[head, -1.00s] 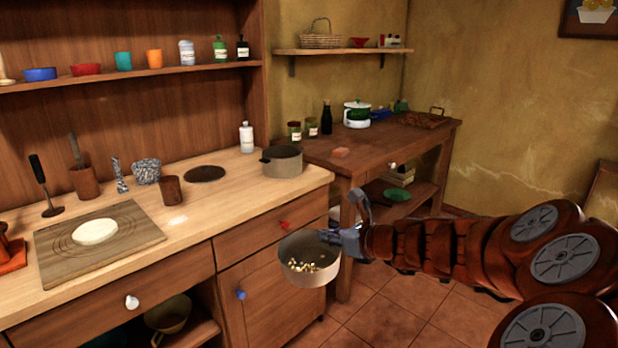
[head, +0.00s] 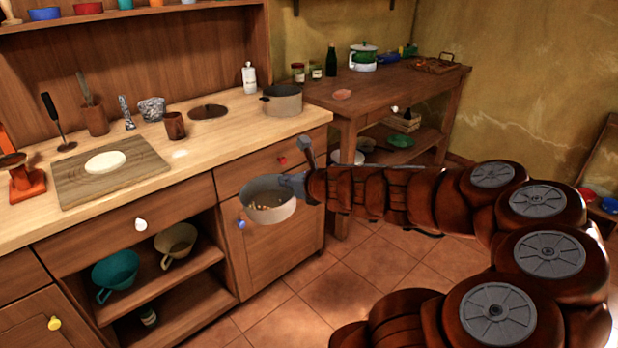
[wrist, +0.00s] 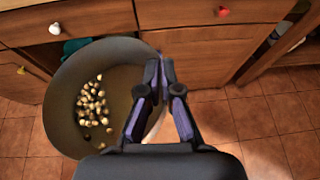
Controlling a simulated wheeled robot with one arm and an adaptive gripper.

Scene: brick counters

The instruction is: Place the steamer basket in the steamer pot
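The steamer basket (head: 262,212) is a round, pale grey-beige vessel. It hangs in front of the right cabinet, below the counter's front edge. Small yellowish pieces lie inside; they show clearly in the wrist view, where the basket (wrist: 66,128) fills the left. My gripper (head: 297,185) is shut on its right rim; in the wrist view the fingers (wrist: 155,88) pinch the rim. What I take for the steamer pot (head: 283,105), a beige-grey pot with a dark handle, stands upright near the counter's right end, above and behind the basket.
The wooden counter (head: 222,140) also holds a cutting board (head: 75,185) with a white disc, a brown cup (head: 174,126), a dark round plate (head: 208,112) and a white bottle (head: 249,77). Drawer knobs stick out near the basket. A side table (head: 380,95) stands right of the counter.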

